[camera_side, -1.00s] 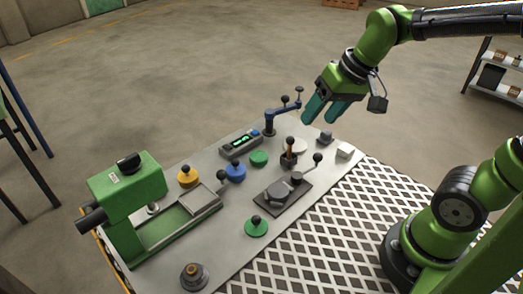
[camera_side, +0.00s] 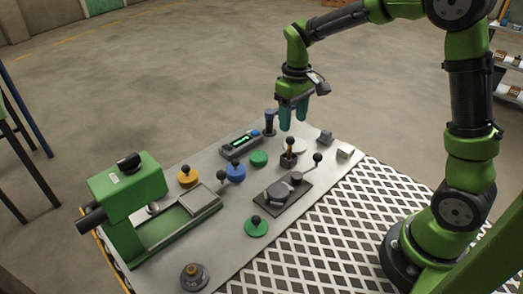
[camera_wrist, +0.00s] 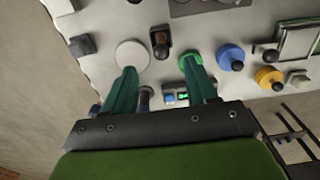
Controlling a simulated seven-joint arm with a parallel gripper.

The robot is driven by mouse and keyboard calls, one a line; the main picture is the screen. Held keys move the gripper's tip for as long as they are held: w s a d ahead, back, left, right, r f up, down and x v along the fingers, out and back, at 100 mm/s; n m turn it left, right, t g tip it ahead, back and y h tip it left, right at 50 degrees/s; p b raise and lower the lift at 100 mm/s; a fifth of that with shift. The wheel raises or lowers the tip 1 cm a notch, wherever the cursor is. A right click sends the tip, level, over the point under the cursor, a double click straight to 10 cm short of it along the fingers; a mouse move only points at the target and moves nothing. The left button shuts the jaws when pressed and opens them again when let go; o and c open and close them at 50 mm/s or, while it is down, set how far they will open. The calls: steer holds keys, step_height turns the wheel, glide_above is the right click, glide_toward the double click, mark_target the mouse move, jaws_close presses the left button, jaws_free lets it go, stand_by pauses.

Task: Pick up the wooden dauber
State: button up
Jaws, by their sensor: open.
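The wooden dauber (camera_side: 289,147) stands upright in a small dark holder (camera_side: 288,161) on the grey work plate. In the wrist view the dauber (camera_wrist: 160,38) shows from above as a brown round end, beyond the fingertips. My gripper (camera_side: 293,122) points down above the plate, over the area behind the dauber, apart from it. Its two teal fingers are open and empty; in the wrist view the gripper (camera_wrist: 160,64) has the dauber roughly in line with its gap.
A white disc (camera_wrist: 132,55) lies close beside the dauber. A green knob (camera_side: 258,158), a blue knob (camera_side: 235,172) and a lever plate (camera_side: 283,195) are near. A dark post (camera_side: 270,122) stands beside my fingers. A green machine (camera_side: 128,205) stands at left.

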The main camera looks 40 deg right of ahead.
mark_target(290, 146)
step_height(290, 146, down, 10)
steer(key=shift+w+r, duration=0.1)
stand_by(0.4)
jaws_close()
